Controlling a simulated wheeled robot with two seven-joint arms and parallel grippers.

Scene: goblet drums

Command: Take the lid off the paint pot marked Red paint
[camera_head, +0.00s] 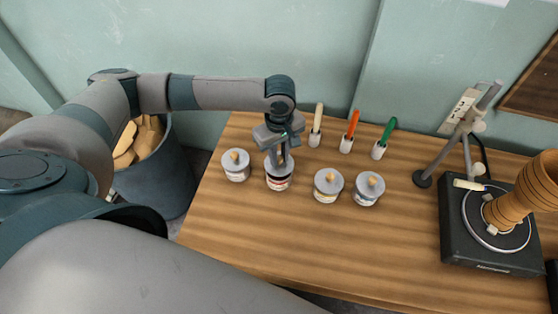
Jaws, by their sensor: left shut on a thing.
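Several small paint pots with grey lids and yellowish knobs stand in a row on the wooden table (300,245). The second pot from the left (279,183) has a dark red band on its label and looks like the red paint pot. My left gripper (280,160) points down over this pot and is shut on its lid knob, which the fingers hide. The lid (270,168) appears to sit on the pot; whether there is any gap cannot be told. My right gripper is not in view.
A white-banded pot (236,172) stands close on the left, a yellow-banded pot (327,192) and a blue-grey-banded pot (366,196) on the right. Brushes in white holders (346,145) stand behind. A black turntable (480,258) is at right. The front table is clear.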

